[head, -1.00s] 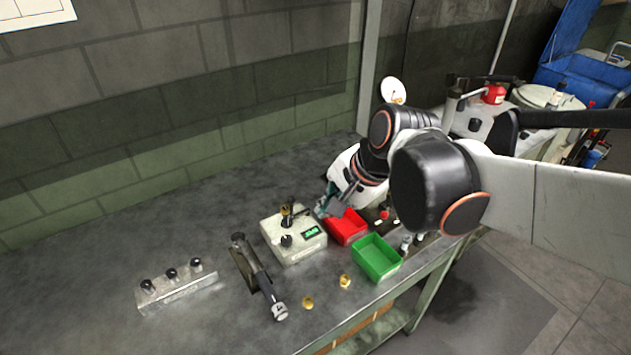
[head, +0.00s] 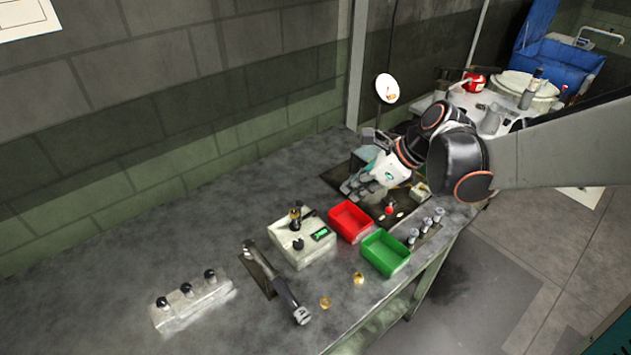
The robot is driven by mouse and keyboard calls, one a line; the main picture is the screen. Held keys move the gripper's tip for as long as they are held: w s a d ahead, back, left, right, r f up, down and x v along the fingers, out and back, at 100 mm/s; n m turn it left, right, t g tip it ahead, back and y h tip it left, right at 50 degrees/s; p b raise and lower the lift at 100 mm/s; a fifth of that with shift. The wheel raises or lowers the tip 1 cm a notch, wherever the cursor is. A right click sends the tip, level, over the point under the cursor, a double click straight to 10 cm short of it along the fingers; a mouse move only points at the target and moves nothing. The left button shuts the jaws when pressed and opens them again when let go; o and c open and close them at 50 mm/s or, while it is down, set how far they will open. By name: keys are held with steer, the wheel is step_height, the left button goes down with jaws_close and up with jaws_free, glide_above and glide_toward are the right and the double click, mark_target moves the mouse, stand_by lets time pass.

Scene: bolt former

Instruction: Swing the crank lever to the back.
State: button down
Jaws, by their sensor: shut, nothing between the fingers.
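A long dark lever with a pale end (head: 277,285), which looks like the crank lever, lies on a dark base plate at the front left of the workbench. Its pale end points to the front right, near the bench edge. My gripper (head: 350,188) is at the back right, above a dark plate and beyond the red bin. Its fingers point left and look closed and empty. It is well apart from the lever, with the box and red bin between them.
A pale box with a green display (head: 303,243) stands beside the lever. A red bin (head: 350,222) and a green bin (head: 386,252) stand to its right. Brass pieces (head: 326,303) lie near the front edge. A block with black knobs (head: 190,300) is at the left.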

steer(key=b+x, duration=0.1)
steer(key=x, duration=0.3)
steer(key=b+x, duration=0.1)
steer(key=x, duration=0.3)
steer(key=a+r+b+x, duration=0.1)
steer(key=b+x, duration=0.1)
steer(key=x, duration=0.2)
steer(key=shift+w+a+f, duration=0.2)
steer(key=shift+w, duration=0.2)
steer(key=shift+w+a+f, duration=0.1)
steer(key=shift+w+a, duration=0.2)
steer(key=shift+a, duration=0.2)
